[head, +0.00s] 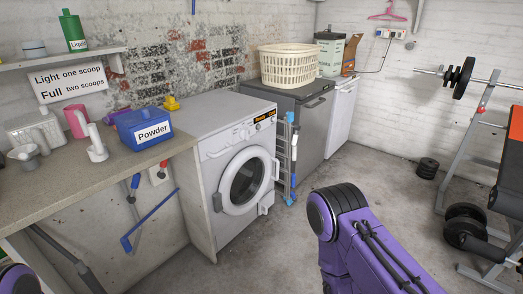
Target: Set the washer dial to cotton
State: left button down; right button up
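The white front-loading washer (207,187) stands against the brick wall, at the end of the counter. Its round door (243,180) looks shut. The control panel (236,135) runs along the top front edge, with a small dark display with orange marks (265,118) towards its right end. The dial's setting and the panel's lettering are too small to read. A purple link of my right arm fills the lower middle, and a bit of my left arm shows at the bottom left corner. Neither gripper is in view.
A counter (140,165) with a blue Powder box (144,127) adjoins the washer's left. A grey chest (290,95) bearing a cream basket (288,66) stands to its right, with a narrow rack (288,160) between. Weights (465,225) and a bench are at right. Floor before the washer is clear.

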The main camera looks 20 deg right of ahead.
aim_at(244, 133)
jog(key=u, duration=0.85)
jog(key=k, duration=0.15)
jog(key=z, duration=2)
jog(key=i, duration=1.55)
jog(key=u, duration=0.7)
